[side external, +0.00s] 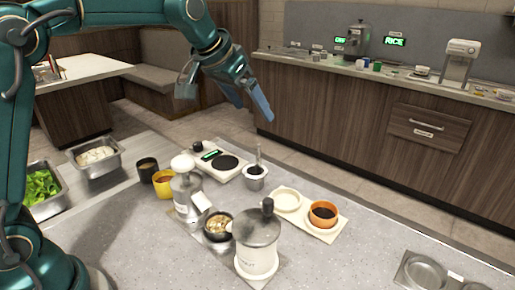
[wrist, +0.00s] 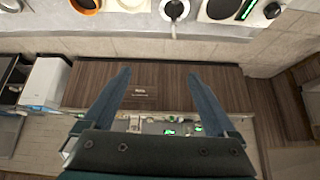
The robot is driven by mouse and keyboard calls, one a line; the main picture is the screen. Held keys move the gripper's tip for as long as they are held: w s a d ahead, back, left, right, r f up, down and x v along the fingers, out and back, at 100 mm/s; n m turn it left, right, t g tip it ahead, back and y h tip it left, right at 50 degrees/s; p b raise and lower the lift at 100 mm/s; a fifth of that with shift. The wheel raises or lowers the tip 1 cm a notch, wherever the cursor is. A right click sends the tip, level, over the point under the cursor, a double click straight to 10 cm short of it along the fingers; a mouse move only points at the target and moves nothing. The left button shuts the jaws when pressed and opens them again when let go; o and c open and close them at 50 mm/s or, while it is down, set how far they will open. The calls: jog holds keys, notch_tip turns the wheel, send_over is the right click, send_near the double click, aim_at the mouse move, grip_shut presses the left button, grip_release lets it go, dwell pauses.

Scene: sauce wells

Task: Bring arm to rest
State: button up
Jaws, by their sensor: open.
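My gripper (side external: 262,104) is open and empty, raised in the air above the back edge of the grey counter. In the wrist view its two fingers (wrist: 158,90) are spread apart with nothing between them. In the side view my arm reaches from the left edge across the top, bent downward at the wrist. The gripper is clear of all the items on the counter (side external: 135,235).
Below stand a lidded white pot (side external: 257,255), a pump bottle (side external: 187,190), a scale (side external: 218,163), a metal cup (side external: 255,178), an orange bowl (side external: 323,214) on a board, and a yellow cup (side external: 164,184). Food pans (side external: 96,168) sit at left. A back counter (side external: 360,110) stands behind.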

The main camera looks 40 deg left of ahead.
jog(key=s+d+r, duration=0.2)
jog(key=s+r, duration=0.1)
jog(key=s, duration=1.1)
jog(key=s+f+g, duration=0.1)
jog(key=s+f, duration=0.8)
jog(key=s, duration=0.2)
jog(key=shift+s+f, duration=0.2)
jog(key=shift+s, duration=0.05)
jog(key=shift+d, duration=0.1)
